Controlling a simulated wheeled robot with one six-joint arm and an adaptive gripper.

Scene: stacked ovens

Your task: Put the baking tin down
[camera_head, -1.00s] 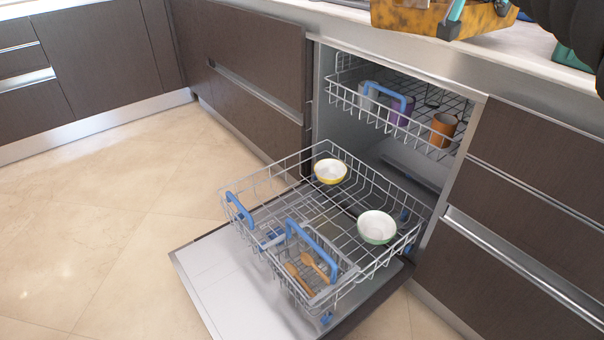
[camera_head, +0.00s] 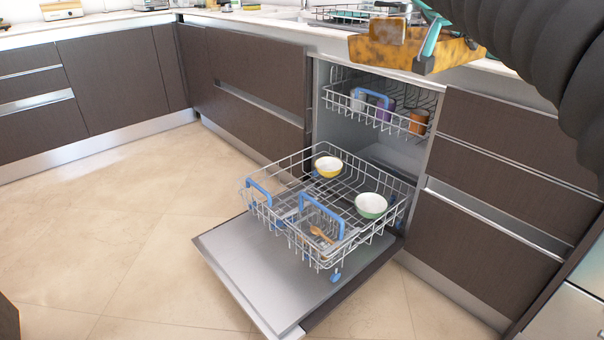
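The baking tin (camera_head: 462,57) is a mottled orange-brown, box-like tin at the top right, in front of the counter edge and above the open dishwasher. A brown block-like thing (camera_head: 387,30) shows inside it. My gripper (camera_head: 427,52) has teal fingers. One lies over the tin's near wall, and the gripper appears shut on that wall. The other fingertip is mostly hidden by the tin. The tin looks held up, roughly level; I cannot tell whether it touches the counter.
The dishwasher door (camera_head: 235,275) is down and its lower rack (camera_head: 290,165) is pulled out, holding a yellow bowl (camera_head: 328,166) and a green bowl (camera_head: 371,205). The counter (camera_head: 250,19) behind carries a dish rack (camera_head: 345,14). Floor (camera_head: 130,210) at left is clear.

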